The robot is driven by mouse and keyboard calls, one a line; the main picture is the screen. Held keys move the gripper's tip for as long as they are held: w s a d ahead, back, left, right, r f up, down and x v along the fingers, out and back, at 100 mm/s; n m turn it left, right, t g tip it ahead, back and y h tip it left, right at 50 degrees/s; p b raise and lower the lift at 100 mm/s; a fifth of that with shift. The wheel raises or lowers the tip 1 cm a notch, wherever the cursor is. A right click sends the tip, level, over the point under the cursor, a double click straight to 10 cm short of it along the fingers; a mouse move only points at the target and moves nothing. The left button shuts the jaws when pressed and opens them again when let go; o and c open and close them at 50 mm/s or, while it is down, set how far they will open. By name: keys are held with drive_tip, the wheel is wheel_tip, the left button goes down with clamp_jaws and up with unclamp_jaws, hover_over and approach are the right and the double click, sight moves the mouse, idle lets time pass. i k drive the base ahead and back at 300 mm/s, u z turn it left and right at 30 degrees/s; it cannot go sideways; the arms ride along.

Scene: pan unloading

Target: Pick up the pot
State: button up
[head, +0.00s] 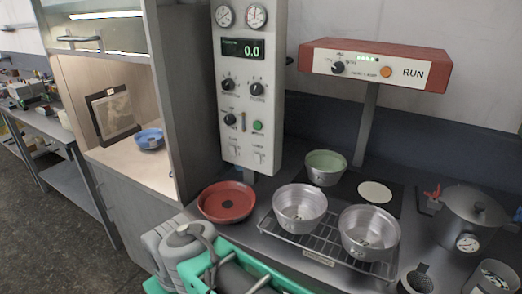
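A dark grey lidded pot (468,222) with a round dial gauge on its front stands at the right of the bench. Two silver, open, pot-like vessels stand on a wire rack: one on the left (299,210) and one on the right (369,234). A pale green open pot (325,168) stands behind them on a dark plate. The word "pot" could fit several of these. Grey and teal parts of my own body show at the bottom left. I see no gripper fingers, and nothing visibly touches the vessels.
A red round pan (227,202) lies left of the wire rack (318,251). A white disc (375,193) lies behind the rack. A red-topped RUN panel (374,66) stands on a post above. A blue bowl (150,138) sits in the left cabinet.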

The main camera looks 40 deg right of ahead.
sight(324, 167)
drive_tip(key=z, duration=1.95)
